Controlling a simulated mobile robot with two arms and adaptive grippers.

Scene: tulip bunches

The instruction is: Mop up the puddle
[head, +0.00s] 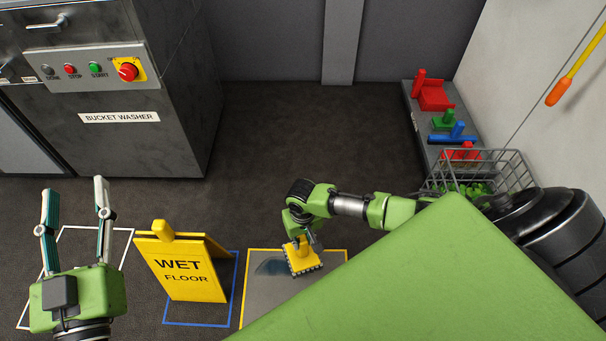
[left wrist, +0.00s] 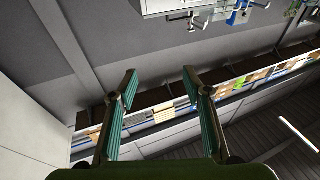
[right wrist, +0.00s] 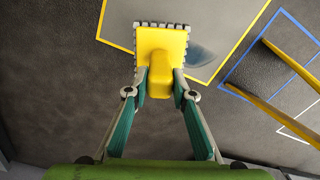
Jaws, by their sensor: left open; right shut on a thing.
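The puddle (head: 270,268) is a dark wet patch on a grey floor panel with a yellow outline. It also shows in the right wrist view (right wrist: 203,56), beside the yellow scrubber. My left gripper (head: 75,208) is open and empty, raised at the left.
A yellow wet floor sign (head: 183,268) stands in a blue outline left of the panel. The bucket washer (head: 120,100) is at the back left. A low shelf (head: 424,130) with coloured tools and a wire basket (head: 500,170) stand along the right wall.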

